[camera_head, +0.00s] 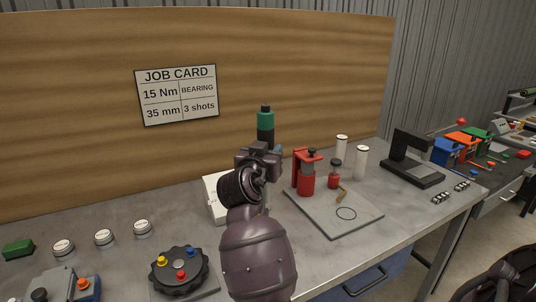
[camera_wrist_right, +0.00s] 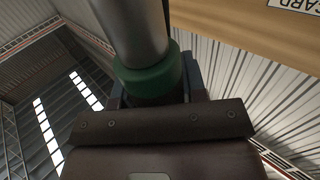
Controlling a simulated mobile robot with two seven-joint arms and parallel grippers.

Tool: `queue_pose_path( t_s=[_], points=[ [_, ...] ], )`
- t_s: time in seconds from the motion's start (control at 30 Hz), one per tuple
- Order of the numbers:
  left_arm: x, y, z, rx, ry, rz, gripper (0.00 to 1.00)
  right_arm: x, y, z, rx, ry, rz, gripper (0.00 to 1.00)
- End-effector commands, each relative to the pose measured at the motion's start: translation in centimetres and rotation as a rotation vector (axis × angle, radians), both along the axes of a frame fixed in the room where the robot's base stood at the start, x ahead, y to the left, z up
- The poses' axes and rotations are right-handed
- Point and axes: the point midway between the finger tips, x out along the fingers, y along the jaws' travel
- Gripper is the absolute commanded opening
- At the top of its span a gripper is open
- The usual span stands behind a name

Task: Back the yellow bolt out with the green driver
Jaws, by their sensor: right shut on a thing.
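The green driver (camera_head: 265,121) stands upright in my right gripper (camera_head: 270,150), above the bench in the head view. It has a green band with a dark section below and a black tip on top. In the right wrist view its green collar (camera_wrist_right: 148,82) and silver shaft (camera_wrist_right: 138,30) show close up at the gripper, which is shut on it. The yellow bolt (camera_head: 192,255) shows as a yellow head on a black round plate (camera_head: 162,285), beside a blue head (camera_head: 163,262) and a red head (camera_head: 181,275). The driver is up and right of the plate, apart from it. My left gripper is out of view.
A grey board (camera_head: 362,223) with a red tool (camera_head: 305,175) lies to the right. White-topped round pieces (camera_head: 104,237) and a device with an orange button (camera_head: 82,285) are at left. A job card (camera_head: 177,94) hangs on the wooden back panel. A black stand (camera_head: 412,170) is far right.

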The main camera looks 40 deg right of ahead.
Motion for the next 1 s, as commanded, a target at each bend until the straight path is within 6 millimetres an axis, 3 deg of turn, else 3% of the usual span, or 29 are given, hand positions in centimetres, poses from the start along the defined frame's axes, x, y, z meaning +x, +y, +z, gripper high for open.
queue_pose_path(
  t_s=[0.3,1.0],
  points=[
    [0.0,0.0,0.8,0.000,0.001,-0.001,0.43,0.0,0.0,1.7,-0.001,-0.003,0.001,0.10],
    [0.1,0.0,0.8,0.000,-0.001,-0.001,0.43,0.0,0.0,4.9,-0.001,-0.004,0.000,0.10]
  ],
)
